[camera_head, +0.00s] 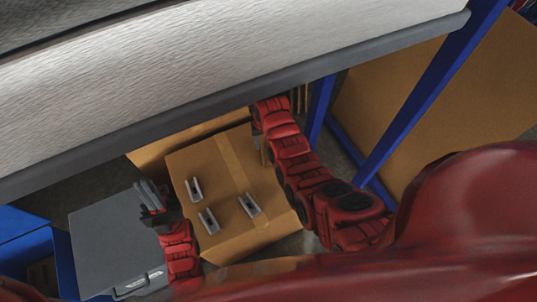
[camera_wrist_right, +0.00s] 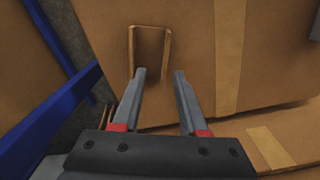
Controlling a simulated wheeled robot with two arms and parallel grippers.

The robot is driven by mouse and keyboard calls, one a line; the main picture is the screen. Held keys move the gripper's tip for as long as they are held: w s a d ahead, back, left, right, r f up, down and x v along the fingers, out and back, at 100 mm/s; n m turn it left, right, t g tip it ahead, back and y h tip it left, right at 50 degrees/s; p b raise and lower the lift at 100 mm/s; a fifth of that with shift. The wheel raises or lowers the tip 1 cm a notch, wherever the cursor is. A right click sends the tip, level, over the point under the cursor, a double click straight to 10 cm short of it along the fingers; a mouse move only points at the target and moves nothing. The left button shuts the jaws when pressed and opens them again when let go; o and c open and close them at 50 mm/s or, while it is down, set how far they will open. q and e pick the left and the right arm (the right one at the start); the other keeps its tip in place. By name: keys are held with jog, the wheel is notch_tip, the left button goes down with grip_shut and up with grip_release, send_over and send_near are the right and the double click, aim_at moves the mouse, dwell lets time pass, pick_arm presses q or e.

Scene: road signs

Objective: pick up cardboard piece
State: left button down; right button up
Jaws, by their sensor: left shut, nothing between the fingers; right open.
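A narrow cardboard piece shaped like an upside-down U (camera_wrist_right: 150,29) shows against a brown cardboard surface in the right wrist view. I cannot tell if it is loose or part of that surface. My right gripper (camera_wrist_right: 160,73) is open and empty, its fingertips just below the U and roughly in line with its two legs. In the head view the right hand is at the top of the red arm, partly hidden by the large metal panel. My left gripper (camera_head: 148,192) is shut and empty, above the grey case at the lower left.
A large cardboard box (camera_head: 215,165) carries three grey metal brackets (camera_head: 249,205). A grey case (camera_head: 100,235) and a blue bin (camera_head: 25,245) stand at left. A metal panel (camera_head: 200,75) covers the top. Blue frame posts (camera_head: 425,95) and a brown board (camera_head: 480,80) are at right.

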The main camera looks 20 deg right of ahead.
jog(key=shift+w+a+f, duration=0.15)
jog(key=shift+a+f, duration=0.05)
jog(key=shift+f, duration=0.85)
jog(key=shift+w+a+f, duration=0.1)
jog(key=shift+a+f, duration=0.1)
jog(key=shift+f, duration=1.8)
jog(key=shift+c, duration=0.3)
grip_shut()
